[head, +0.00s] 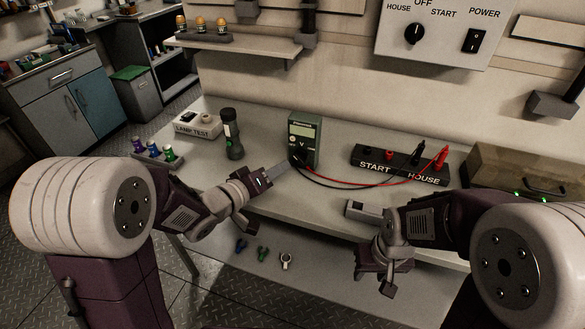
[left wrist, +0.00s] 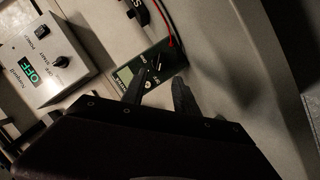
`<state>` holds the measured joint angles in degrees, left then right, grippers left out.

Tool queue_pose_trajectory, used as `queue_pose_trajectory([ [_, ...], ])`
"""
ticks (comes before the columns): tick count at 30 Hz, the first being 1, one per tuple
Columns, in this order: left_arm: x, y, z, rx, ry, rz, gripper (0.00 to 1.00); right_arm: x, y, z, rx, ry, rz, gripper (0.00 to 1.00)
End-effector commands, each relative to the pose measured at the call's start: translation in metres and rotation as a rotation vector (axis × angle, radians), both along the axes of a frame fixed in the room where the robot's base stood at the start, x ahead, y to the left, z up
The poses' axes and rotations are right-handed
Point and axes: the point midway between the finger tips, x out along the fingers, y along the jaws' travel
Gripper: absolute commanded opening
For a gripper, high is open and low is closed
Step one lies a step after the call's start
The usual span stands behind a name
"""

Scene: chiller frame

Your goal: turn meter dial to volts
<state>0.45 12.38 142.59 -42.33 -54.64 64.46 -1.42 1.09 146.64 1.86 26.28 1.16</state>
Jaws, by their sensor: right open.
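The green meter (head: 304,138) stands upright on the bench, its screen facing me, with a "V" mark below the screen. Its dark dial is low on the front; I cannot read its setting. My left gripper (head: 283,168) reaches from the left to the lower front of the meter. In the left wrist view the meter (left wrist: 125,76) lies just beyond the fingers, which stand apart with the dial area between their tips (left wrist: 158,78). I cannot tell if they touch it. My right gripper (head: 380,280) is open and empty in front of the bench edge.
Black and red leads run from the meter to the START/HOUSE terminal block (head: 400,166). A torch (head: 232,135) and lamp test box (head: 197,124) stand left. A wall panel (head: 440,30) has a knob and power switch. A case (head: 525,172) sits right.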

Motion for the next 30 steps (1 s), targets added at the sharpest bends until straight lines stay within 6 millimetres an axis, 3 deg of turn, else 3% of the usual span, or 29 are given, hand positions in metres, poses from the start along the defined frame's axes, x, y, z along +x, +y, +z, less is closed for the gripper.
queue_pose_trajectory([
  [12,0.06,-0.042,-0.022,0.0,0.0,-0.002,0.35,0.0,0.0,-0.012,0.0,0.001,0.0,0.42],
  [22,0.067,-0.046,-0.023,0.001,0.001,0.0,0.35,0.0,0.0,-0.012,0.0,0.001,0.0,0.42],
  [23,0.067,-0.046,-0.023,0.001,0.001,0.0,0.33,0.0,0.0,-0.012,0.0,0.001,0.0,0.42],
  [26,0.067,-0.046,-0.023,0.001,0.001,0.0,0.05,0.0,0.0,-0.012,0.0,0.001,0.0,0.42],
  [27,0.067,-0.046,-0.023,0.001,0.001,0.0,0.0,0.0,0.0,-0.012,0.0,0.001,0.0,0.42],
  [30,0.067,-0.046,-0.023,0.001,0.001,0.0,0.0,0.0,0.0,-0.012,0.0,0.001,0.0,0.42],
])
